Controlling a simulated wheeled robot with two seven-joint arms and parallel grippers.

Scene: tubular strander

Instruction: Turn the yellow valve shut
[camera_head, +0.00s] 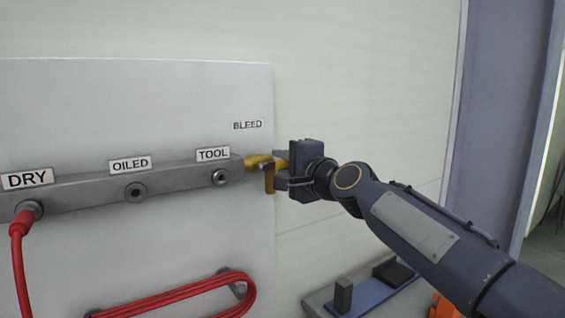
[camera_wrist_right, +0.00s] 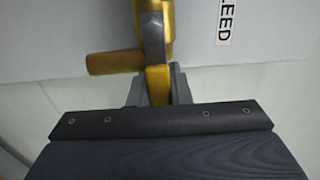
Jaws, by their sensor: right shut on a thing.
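The yellow valve (camera_head: 257,161) sits at the right end of the grey manifold bar (camera_head: 75,188), below the BLEED label (camera_head: 247,125). My right gripper (camera_head: 279,172) reaches it from the right and is shut on its yellow handle. In the right wrist view the handle (camera_wrist_right: 157,82) runs between the fingers (camera_wrist_right: 155,88), with a yellow stub (camera_wrist_right: 113,62) pointing left. The fingers hide part of the handle in the head view. My left gripper is not in view.
The bar carries ports labelled DRY, OILED and TOOL (camera_head: 213,154). A red hose (camera_head: 20,265) hangs from the DRY port, and a coiled red hose (camera_head: 180,292) hangs below on the white panel (camera_head: 150,90). A blue tray (camera_head: 372,294) with dark blocks is at the lower right.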

